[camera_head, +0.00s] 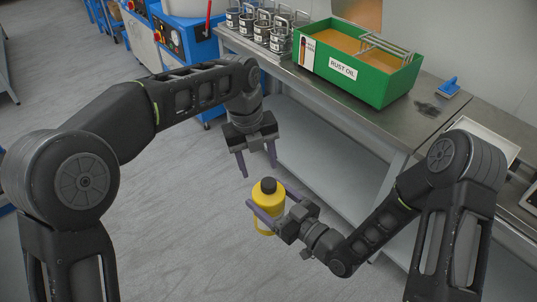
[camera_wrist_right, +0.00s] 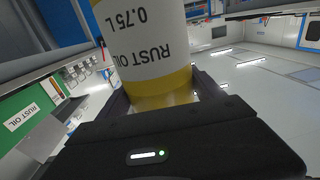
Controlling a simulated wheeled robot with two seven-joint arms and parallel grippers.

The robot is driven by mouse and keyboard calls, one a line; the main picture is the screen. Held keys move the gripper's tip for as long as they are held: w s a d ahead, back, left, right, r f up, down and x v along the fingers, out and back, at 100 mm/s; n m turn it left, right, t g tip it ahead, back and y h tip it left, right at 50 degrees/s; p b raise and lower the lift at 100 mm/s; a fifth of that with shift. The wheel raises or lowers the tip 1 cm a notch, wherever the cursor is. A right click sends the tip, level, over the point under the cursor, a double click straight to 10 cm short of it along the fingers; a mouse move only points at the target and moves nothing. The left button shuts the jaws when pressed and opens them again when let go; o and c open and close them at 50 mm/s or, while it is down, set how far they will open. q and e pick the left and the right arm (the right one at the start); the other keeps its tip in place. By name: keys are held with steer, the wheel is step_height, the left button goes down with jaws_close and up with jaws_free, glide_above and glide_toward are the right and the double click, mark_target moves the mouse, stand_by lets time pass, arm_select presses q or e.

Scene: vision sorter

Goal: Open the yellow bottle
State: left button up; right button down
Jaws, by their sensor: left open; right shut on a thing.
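The yellow bottle (camera_head: 270,205) with a black cap (camera_head: 268,185) is held upright in the air by my right gripper (camera_head: 266,204), whose purple fingers are shut around its body. In the right wrist view the bottle (camera_wrist_right: 150,45) shows a white label reading "RUST OIL" and "0.75 L", upside down; its cap is out of that view. My left gripper (camera_head: 257,168) is open and empty, pointing down. It is above and a little left of the cap, apart from it.
A metal workbench (camera_head: 310,82) stands behind. On it are a green "RUST OIL" bin (camera_head: 345,73), several metal canisters (camera_head: 278,36) and a blue brush (camera_head: 449,86). A blue machine (camera_head: 186,38) stands at the back left. The grey floor is clear.

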mark_target(269, 182)
arm_select(q)
steer(key=r+m, duration=0.1)
steer(key=s+d+r+m+y, duration=0.1)
steer(key=r+m, duration=0.1)
steer(key=s+d+r+m, duration=0.1)
steer(key=r, duration=0.1)
steer(key=shift+s+d+m, duration=0.15)
steer(key=shift+s+m, duration=0.1)
steer(key=shift+m, duration=0.15)
steer(key=shift+f, duration=0.1)
steer(key=shift+f, duration=4)
jaws_close()
steer(key=shift+n, duration=0.3)
